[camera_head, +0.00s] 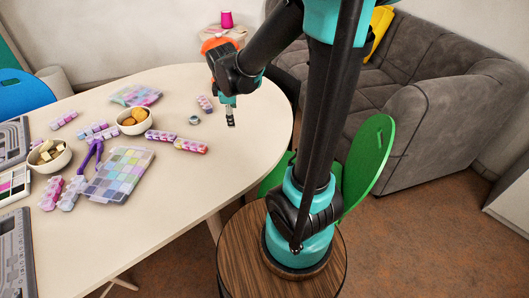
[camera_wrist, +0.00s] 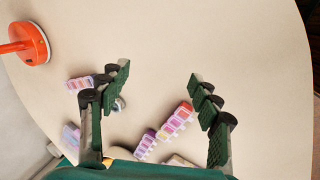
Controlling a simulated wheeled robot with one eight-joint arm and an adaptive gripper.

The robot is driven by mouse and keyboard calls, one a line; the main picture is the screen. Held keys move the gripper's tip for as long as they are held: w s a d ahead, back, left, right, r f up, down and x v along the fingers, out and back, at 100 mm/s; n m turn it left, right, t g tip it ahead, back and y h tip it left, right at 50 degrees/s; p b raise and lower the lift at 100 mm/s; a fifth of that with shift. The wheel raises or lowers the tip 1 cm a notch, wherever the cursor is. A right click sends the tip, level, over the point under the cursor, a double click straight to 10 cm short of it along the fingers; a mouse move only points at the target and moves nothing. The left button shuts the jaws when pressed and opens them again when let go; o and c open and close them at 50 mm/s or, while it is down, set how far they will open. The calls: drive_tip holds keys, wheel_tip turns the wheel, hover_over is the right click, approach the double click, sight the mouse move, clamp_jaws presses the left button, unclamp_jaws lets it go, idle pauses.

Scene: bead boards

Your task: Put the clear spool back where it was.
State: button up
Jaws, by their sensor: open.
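A small clear-grey round item (camera_head: 194,120), which looks like the clear spool, lies on the pale table (camera_head: 240,160) to the left of my gripper. In the wrist view the same small item (camera_wrist: 119,104) shows partly hidden behind the left finger. My gripper (camera_head: 231,122) is above the table, apart from it. In the wrist view my gripper (camera_wrist: 158,84) has its fingers wide apart with bare tabletop between the tips, and it holds nothing.
Colourful bead boxes (camera_head: 190,146) lie near the spool, and another (camera_head: 205,103) lies beyond it. A bowl of orange-brown pieces (camera_head: 133,120) and a bead tray (camera_head: 120,176) are further left. An orange lamp base (camera_wrist: 26,45) stands at upper left. Tabletop ahead is clear.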

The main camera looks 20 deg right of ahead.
drive_tip(key=s+d+f+m, duration=0.2)
drive_tip(key=s+m, duration=0.3)
drive_tip(key=s+d+f+m, duration=0.2)
drive_tip(key=s+m, duration=0.2)
drive_tip(key=s, duration=0.2)
drive_tip(key=s+d+f+m+y, duration=0.1)
drive_tip(key=s+d+f+m, duration=0.1)
drive_tip(key=s+m, duration=0.3)
drive_tip(key=shift+s+d+m+t, duration=0.3)
drive_tip(key=shift+s+d, duration=0.3)
